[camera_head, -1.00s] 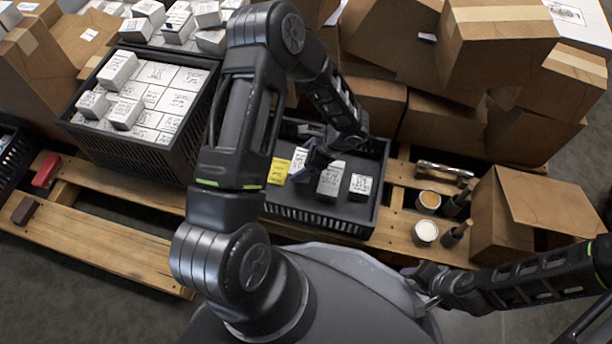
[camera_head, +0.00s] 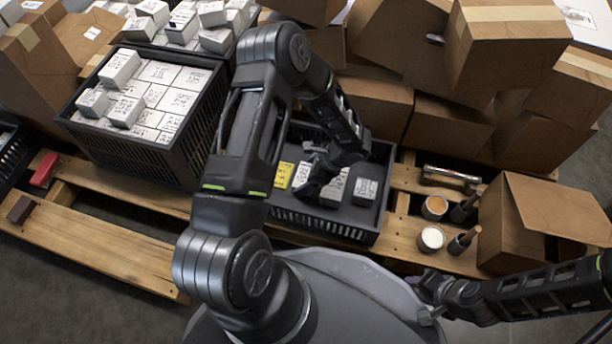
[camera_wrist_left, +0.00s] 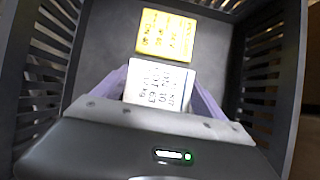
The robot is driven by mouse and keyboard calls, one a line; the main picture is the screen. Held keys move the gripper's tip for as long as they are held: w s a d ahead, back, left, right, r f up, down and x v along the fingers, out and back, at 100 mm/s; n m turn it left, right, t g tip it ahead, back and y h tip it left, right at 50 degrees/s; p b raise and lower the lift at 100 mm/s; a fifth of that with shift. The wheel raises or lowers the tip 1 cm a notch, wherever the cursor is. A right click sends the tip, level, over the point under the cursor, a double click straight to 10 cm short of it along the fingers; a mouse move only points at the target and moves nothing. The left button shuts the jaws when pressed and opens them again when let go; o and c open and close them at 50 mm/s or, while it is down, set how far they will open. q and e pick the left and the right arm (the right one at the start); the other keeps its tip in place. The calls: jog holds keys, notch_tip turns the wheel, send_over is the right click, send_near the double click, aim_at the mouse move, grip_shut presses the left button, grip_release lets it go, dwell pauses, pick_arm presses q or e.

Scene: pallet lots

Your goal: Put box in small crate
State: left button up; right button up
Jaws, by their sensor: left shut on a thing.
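The small crate (camera_head: 318,222) is black and stands on the pallet in front of me. My left gripper (camera_head: 312,176) is down inside it, shut on a white box (camera_head: 301,174) with dark print. The left wrist view shows this box (camera_wrist_left: 160,84) between the pale purple fingers. A yellow box (camera_head: 284,175) lies beside it, also in the left wrist view (camera_wrist_left: 166,34). Two more white boxes stand to the right in the crate, one (camera_head: 336,190) partly hidden by the gripper and one (camera_head: 365,191) clear. My right gripper (camera_head: 427,294) is low at the right; its jaws are unclear.
A larger black crate (camera_head: 190,160) full of white boxes stands at the left. Cardboard boxes (camera_head: 505,60) are stacked behind. Bare pallet slats (camera_head: 90,240) show at the front left.

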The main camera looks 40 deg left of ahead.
pick_arm(q)
jog(key=shift+f, duration=0.2)
jog(key=o, duration=1.4)
jog(key=shift+r, duration=0.1)
jog(key=shift+r, duration=0.2)
jog(key=p+v, duration=0.4)
jog(key=v, duration=0.7)
jog(key=shift+r+p, duration=0.1)
jog(key=shift+p, duration=0.2)
jog(key=shift+w+d+r, duration=0.1)
jog(key=shift+d+r, duration=0.1)
jog(key=shift+r, duration=0.1)
